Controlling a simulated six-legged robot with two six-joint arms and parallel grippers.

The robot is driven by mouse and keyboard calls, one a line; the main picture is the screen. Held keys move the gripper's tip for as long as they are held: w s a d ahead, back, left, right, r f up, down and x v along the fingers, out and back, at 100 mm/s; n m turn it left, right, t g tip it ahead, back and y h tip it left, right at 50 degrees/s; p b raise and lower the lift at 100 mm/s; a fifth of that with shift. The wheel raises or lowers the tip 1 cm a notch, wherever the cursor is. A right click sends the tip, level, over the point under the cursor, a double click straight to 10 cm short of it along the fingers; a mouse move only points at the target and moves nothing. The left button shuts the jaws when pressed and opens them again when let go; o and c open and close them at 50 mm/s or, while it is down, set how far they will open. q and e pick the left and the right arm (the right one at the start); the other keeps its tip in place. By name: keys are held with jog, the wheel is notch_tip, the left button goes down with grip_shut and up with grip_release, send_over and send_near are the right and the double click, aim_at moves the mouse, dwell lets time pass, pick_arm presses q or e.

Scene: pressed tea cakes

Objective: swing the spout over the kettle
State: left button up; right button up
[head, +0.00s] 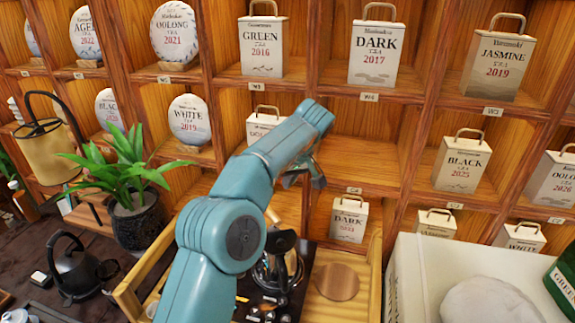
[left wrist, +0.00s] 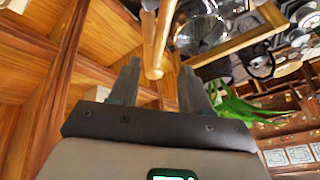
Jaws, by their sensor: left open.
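My left gripper (head: 304,172) is in front of the shelf, partly hidden by my own teal arm. In the left wrist view its two fingers (left wrist: 158,84) are apart, with nothing held between them. A shiny, glass-like kettle (head: 291,268) stands on the wooden tray below the gripper, partly covered by my arm. A clear rounded vessel, which looks like the same kettle, shows at the top of the left wrist view (left wrist: 200,32), beyond the fingertips. I cannot clearly pick out the spout. My right gripper is not in view.
A wooden shelf holds several tea cakes and tea boxes (head: 376,53). A potted plant (head: 138,220) stands left of the tray (head: 362,290). A black kettle (head: 72,268) is at the far left. A white crate (head: 405,280) stands at the right. A round wooden disc (head: 337,282) lies beside the glass kettle.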

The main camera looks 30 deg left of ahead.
pick_arm(q)
jog(key=p+v, duration=0.2)
jog(key=v, duration=0.5)
jog(key=shift+r, duration=0.2)
jog(key=shift+s+f, duration=0.1)
